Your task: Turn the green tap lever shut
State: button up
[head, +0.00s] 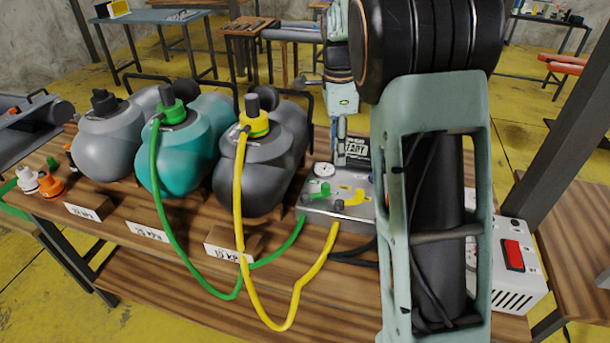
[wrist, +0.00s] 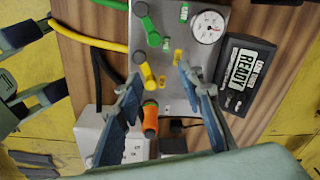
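The green tap lever (head: 318,193) is on a metal valve box (head: 345,210), beside a yellow lever (head: 352,196). In the wrist view the green lever (wrist: 148,26) is near the top, slanted along the panel (wrist: 212,55). Below it are the yellow lever (wrist: 148,72) and an orange lever (wrist: 150,120). My gripper (wrist: 160,72) is open, its fingers spread on both sides of the yellow and orange levers as seen from the wrist. It holds nothing. In the head view my gripper (head: 340,148) is over the back of the box; my arm hides the orange lever.
A round gauge (wrist: 208,27) and a display reading READY (wrist: 245,72) adjoin the levers. A white box with a red switch (head: 513,255) stands right.

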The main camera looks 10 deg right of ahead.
aim_at(325, 185)
jog(key=shift+m+y, duration=0.3)
jog(key=f, duration=0.3)
jog(key=a+f, duration=0.1)
jog(key=f, duration=0.3)
jog(key=a+f, duration=0.1)
jog(key=f, duration=0.3)
jog(key=shift+w+a+f+b, duration=0.15)
jog(key=shift+a+b, duration=0.1)
jog(key=shift+b, duration=0.15)
grip_shut()
